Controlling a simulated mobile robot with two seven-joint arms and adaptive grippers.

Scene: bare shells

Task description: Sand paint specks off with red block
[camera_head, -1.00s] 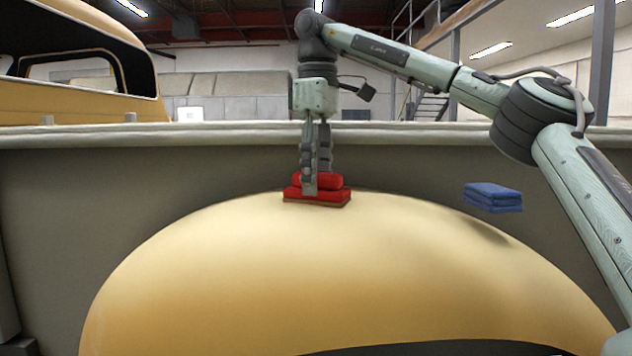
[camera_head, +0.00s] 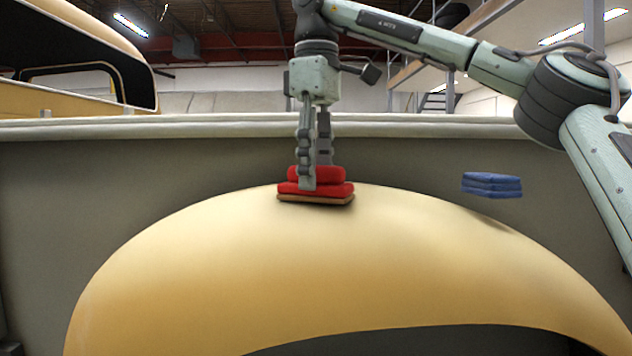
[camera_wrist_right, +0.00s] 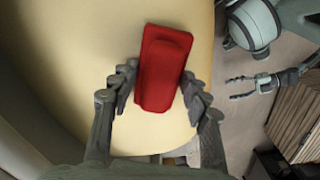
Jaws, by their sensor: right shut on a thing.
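The red block (camera_head: 316,188), with a raised grip and a tan underside, sits on the upper edge of the curved yellow panel (camera_head: 330,260). My right gripper (camera_head: 315,178) comes down from above, its fingers shut on the block's raised grip. The right wrist view shows the red block (camera_wrist_right: 163,70) between the two fingers (camera_wrist_right: 160,100), over the panel. My left gripper (camera_wrist_right: 240,87) shows at the right of that view, fingers apart and empty, away from the panel. I can make out no paint specks; the surface under the block is hidden.
A grey wall with a pale ledge (camera_head: 200,128) runs behind the panel. A yellow vehicle cab (camera_head: 75,60) stands at the back left. The panel's front is clear.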

